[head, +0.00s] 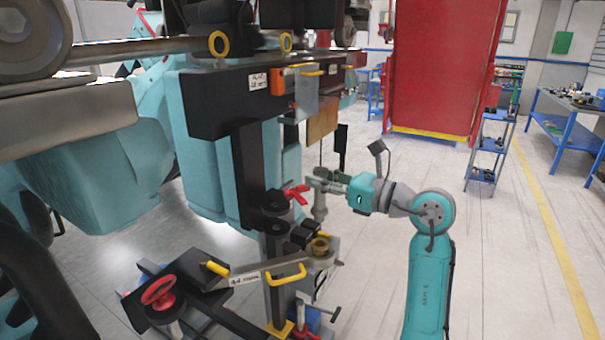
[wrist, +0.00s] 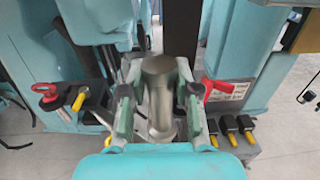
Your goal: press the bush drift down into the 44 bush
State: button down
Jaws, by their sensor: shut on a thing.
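The bush drift (head: 320,207) is a grey metal cylinder hanging upright in my gripper (head: 322,183). In the wrist view the drift (wrist: 159,88) stands between the two green-padded fingers of my gripper (wrist: 157,108), which are shut on it. The 44 bush (head: 320,246) is a brass-coloured ring at the right end of a grey arm (head: 270,271) with a label that seems to begin with 44. The drift is above the bush in the head view, with a gap between them. The bush does not show in the wrist view.
A dark upright post (head: 251,170) stands left of my gripper, with a red lever (head: 292,192) close by. A yellow handle (head: 286,277) and red handwheel (head: 158,291) are lower down. Thin plates (head: 322,122) hang above. The floor to the right is open.

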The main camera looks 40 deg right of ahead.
aim_at(325, 215)
jog(key=shift+d+f, duration=0.1)
jog(key=shift+f, duration=2.85)
jog(key=shift+s+f, duration=0.1)
jog(key=shift+f, duration=1.45)
dwell(2.2)
jog(key=c, duration=0.7)
grip_release()
jog(key=shift+c, duration=0.2)
jog(key=shift+s+d, duration=0.1)
jog(key=v, duration=1.1)
jog(key=shift+s, duration=0.4)
